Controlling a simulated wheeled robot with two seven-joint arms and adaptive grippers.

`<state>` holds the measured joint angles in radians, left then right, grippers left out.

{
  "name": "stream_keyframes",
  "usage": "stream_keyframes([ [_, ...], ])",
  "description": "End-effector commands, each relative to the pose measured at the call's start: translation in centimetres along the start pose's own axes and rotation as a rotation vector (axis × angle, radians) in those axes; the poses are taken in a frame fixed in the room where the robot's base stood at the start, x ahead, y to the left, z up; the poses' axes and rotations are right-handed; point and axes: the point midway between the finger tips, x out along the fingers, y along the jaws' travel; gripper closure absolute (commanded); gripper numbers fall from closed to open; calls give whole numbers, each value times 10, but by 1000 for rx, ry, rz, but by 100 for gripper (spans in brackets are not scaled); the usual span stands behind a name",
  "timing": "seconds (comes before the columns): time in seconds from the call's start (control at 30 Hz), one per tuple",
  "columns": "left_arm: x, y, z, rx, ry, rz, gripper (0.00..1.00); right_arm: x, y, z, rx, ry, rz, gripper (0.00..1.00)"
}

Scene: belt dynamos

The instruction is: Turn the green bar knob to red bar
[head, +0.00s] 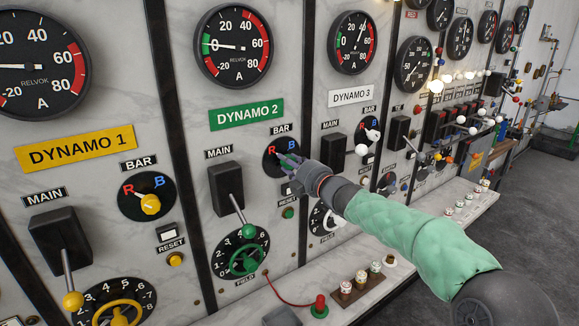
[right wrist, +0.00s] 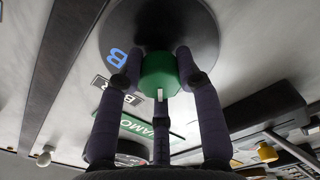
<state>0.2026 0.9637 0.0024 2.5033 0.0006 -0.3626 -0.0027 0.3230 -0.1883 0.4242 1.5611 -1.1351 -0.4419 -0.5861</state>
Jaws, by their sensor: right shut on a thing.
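The green bar knob (right wrist: 159,74) sits on a round black dial, which shows in the head view (head: 269,168) under the green DYNAMO 2 plate (head: 246,114). The dial carries a red R on its left and a blue B (right wrist: 117,58) at its upper right. My right gripper (head: 291,163) reaches in from the right and its fingers are shut around the knob. In the right wrist view, fingers stand on both sides of the knob and one more is behind it. A white mark shows on the knob; I cannot tell which letter it points to. My left gripper is out of view.
A black MAIN lever with a green ball (head: 248,231) stands left of the dial. A green handwheel (head: 242,256) and a green reset button (head: 288,213) are below. The yellow bar knob (head: 150,204) is on the Dynamo 1 panel. A ledge with small plugs runs below.

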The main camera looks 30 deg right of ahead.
Motion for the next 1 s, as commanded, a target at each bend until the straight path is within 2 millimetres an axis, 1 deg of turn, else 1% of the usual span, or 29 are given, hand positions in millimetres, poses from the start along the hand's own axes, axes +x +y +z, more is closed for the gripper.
stream_keyframes([
  [0.03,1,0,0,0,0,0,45,1,-8,3,1,-8,-14,97],
  [0.37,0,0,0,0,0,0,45,1,-7,3,0,-8,-13,97],
  [0.4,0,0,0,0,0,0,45,1,-7,3,0,-8,-13,56],
  [0.47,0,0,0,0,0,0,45,1,-7,3,0,-8,-13,40],
  [0.83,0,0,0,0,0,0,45,-2,-1,1,-2,-4,-3,40],
  [0.93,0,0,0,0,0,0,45,-9,0,1,-3,-4,0,40],
  [1.0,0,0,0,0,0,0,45,-18,0,2,-3,-5,-1,40],
])
